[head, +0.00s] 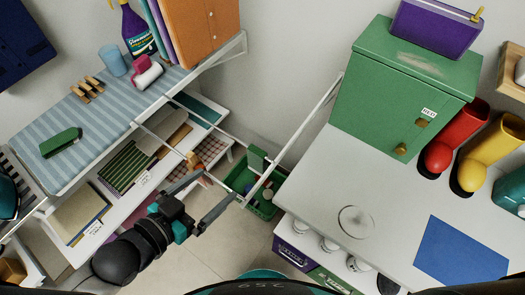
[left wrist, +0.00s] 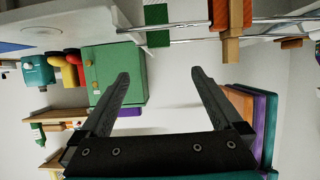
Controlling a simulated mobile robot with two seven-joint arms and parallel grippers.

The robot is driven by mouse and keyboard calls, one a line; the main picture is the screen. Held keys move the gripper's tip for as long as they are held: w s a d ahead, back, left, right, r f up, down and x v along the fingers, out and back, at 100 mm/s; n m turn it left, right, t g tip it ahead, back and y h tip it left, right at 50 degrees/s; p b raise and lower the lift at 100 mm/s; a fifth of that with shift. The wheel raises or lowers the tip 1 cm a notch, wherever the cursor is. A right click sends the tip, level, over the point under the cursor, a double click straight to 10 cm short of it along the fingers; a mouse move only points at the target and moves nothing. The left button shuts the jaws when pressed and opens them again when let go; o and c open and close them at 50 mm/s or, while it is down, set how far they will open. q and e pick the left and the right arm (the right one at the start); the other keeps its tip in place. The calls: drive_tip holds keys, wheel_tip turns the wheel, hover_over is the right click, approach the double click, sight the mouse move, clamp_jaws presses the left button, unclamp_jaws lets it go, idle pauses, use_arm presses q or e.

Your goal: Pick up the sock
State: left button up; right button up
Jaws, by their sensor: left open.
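I cannot make out a sock for certain in either view. A small pink and white item (head: 147,72) lies on the striped cloth at the upper left of the head view, but I cannot tell what it is. My left gripper (head: 214,190) is open over the gap between the left shelf unit and the right counter, near the thin white rails. In the left wrist view its two fingers (left wrist: 160,74) stand apart with nothing between them. My right gripper is not in view.
A green cabinet (head: 395,90) stands on the white counter (head: 310,200), with red and yellow boots (head: 462,140) beside it. A blue cup (head: 112,60) and a green item (head: 60,142) sit on the striped cloth (head: 95,120). A green crate (head: 262,208) stands low in the gap.

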use_arm(q)
drive_tip(key=x, duration=0.4)
drive_tip(key=b, duration=0.1)
approach(255, 154)
drive_tip(key=x, duration=0.3)
drive_tip(key=shift+b+x, duration=0.4)
drive_tip(key=shift+x, duration=2)
drive_tip(key=shift+f, duration=0.1)
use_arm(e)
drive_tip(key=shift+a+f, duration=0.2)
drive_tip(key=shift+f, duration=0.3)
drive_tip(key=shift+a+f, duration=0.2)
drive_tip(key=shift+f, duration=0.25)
use_arm(q)
drive_tip(key=shift+c, duration=0.2)
drive_tip(key=shift+a, duration=0.1)
clamp_jaws()
